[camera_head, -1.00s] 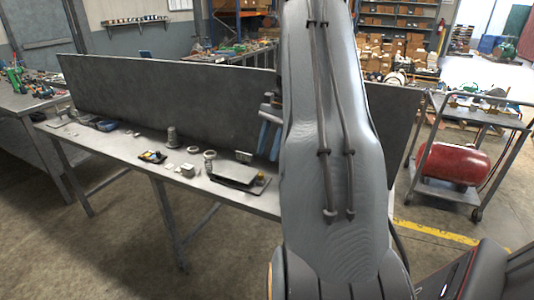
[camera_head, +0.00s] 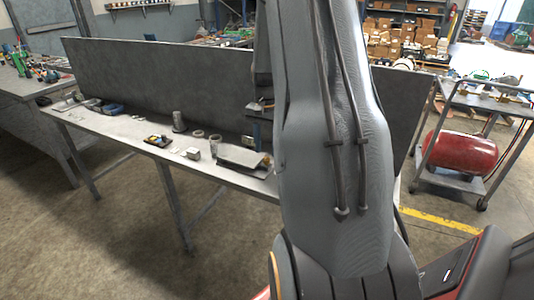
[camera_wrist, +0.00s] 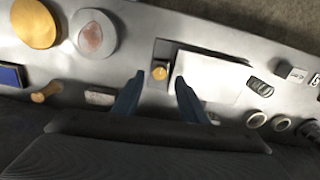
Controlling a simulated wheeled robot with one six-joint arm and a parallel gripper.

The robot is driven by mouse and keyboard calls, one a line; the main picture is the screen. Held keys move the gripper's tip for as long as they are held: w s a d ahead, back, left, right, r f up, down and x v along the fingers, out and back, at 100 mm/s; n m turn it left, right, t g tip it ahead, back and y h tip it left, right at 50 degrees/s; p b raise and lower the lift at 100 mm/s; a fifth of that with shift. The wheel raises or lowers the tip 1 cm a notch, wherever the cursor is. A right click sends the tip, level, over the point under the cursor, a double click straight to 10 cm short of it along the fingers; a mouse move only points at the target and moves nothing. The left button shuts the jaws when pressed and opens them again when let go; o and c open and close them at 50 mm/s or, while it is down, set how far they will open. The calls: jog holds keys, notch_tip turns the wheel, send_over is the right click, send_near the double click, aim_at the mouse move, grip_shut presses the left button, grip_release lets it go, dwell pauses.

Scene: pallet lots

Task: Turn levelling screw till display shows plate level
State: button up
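A brass round knob, which looks like the levelling screw (camera_wrist: 159,73), stands on a dark block beside a pale flat plate (camera_wrist: 212,80) in the wrist view. My gripper (camera_wrist: 160,80) is open, its two blue fingers on either side of the screw in the picture; I cannot tell whether they touch it. In the head view the plate (camera_head: 242,157) lies near the bench's right part, and my blue fingers (camera_head: 253,130) are above its back edge, partly hidden by my arm. The screw is not clear there. No readable display shows; a small white box (camera_wrist: 297,75) is near the plate.
The metal bench (camera_head: 120,130) has an upright grey back panel (camera_head: 160,80). Rings (camera_wrist: 257,120), a coil (camera_wrist: 260,86), a round pale disc (camera_wrist: 93,34) and a yellow disc (camera_wrist: 35,22) lie around. A cart with a red tank (camera_head: 460,155) stands right.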

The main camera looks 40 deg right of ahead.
aim_at(266, 159)
jog(key=shift+f, duration=1.7)
grip_shut()
jog(key=shift+n+p, duration=0.45)
jog(key=shift+n, duration=0.35)
grip_release()
jog(key=shift+r, duration=0.15)
